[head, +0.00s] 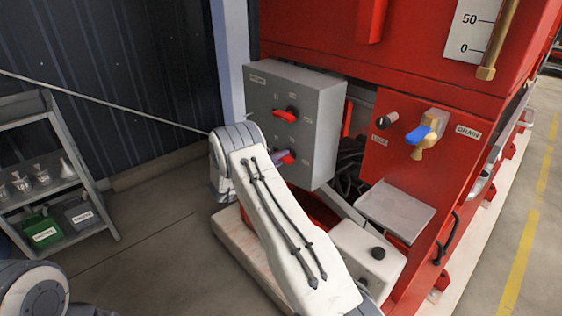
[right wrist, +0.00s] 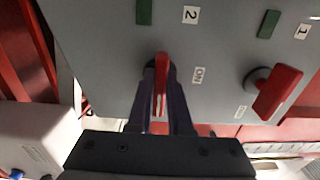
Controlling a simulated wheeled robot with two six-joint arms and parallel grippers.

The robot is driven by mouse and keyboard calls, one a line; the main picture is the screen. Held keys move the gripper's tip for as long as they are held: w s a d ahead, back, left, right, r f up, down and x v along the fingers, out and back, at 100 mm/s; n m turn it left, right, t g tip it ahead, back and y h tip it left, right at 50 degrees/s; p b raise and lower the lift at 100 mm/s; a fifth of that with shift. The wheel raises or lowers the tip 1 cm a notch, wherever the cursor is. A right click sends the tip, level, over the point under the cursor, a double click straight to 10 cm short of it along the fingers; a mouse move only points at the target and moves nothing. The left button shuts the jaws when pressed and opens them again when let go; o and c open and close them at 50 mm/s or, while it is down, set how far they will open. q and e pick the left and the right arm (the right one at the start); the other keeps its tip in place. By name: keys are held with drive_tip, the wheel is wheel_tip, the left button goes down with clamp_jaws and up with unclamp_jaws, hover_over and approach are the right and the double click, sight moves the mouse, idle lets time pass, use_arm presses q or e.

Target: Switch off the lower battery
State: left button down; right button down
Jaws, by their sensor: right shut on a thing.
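A grey battery box (head: 312,100) with two red rotary handles is fixed to the red pump frame. The lower red handle (head: 289,160) is at my right gripper (head: 276,158), whose fingers are mostly hidden by my arm in the head view. In the right wrist view this handle (right wrist: 161,80) lies between the two dark fingers of my right gripper (right wrist: 160,105), shut on it. Labels "2" and "ON" show near it. The upper red handle (head: 286,113) is free; it shows tilted in the right wrist view (right wrist: 276,92), near the "1" label. My left gripper is out of view.
A blue-handled drain valve (head: 419,134) and a black knob (head: 387,121) are on the red panel to the right. A white tank (head: 366,252) stands below. A grey shelf (head: 85,207) with funnels and cans is at the left. The floor between is clear.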

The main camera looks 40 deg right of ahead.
drive_tip(key=c, duration=0.8)
unclamp_jaws()
drive_tip(key=shift+c, duration=0.2)
drive_tip(key=shift+a, duration=0.1)
drive_tip(key=a+b, duration=0.1)
drive_tip(key=a, duration=0.9)
drive_tip(key=shift+s+a, duration=0.2)
drive_tip(key=shift+s, duration=0.2)
